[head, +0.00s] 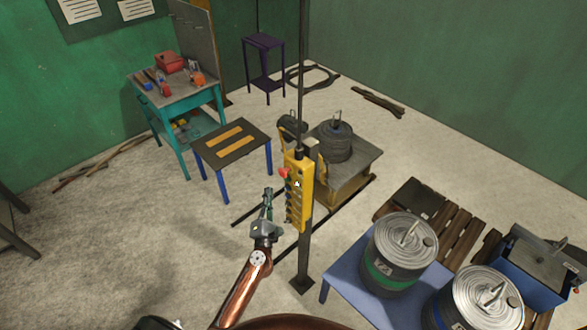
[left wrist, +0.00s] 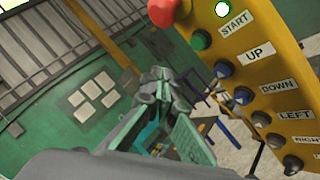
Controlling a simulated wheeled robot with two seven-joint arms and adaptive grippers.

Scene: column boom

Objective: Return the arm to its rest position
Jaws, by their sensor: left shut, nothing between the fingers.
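My left gripper (head: 267,207) is shut and empty, held up just left of the yellow control box in the head view. My copper-coloured left arm reaches up to it from the bottom. In the left wrist view the gripper fingers (left wrist: 165,95) show beside the box, apart from its buttons as far as I can see. The yellow control box (head: 298,190) hangs on a dark column. In the left wrist view the box (left wrist: 270,75) shows a red knob (left wrist: 168,10), a green START button (left wrist: 201,40) and buttons labelled UP, DOWN and LEFT. My right gripper is not in view.
A blue table (head: 345,293) with metal drums (head: 398,255) stands at the lower right. A low table with blue legs (head: 233,147), a teal workbench (head: 178,90) and a platform with a dark weight (head: 336,140) stand beyond. The floor at left is mostly clear.

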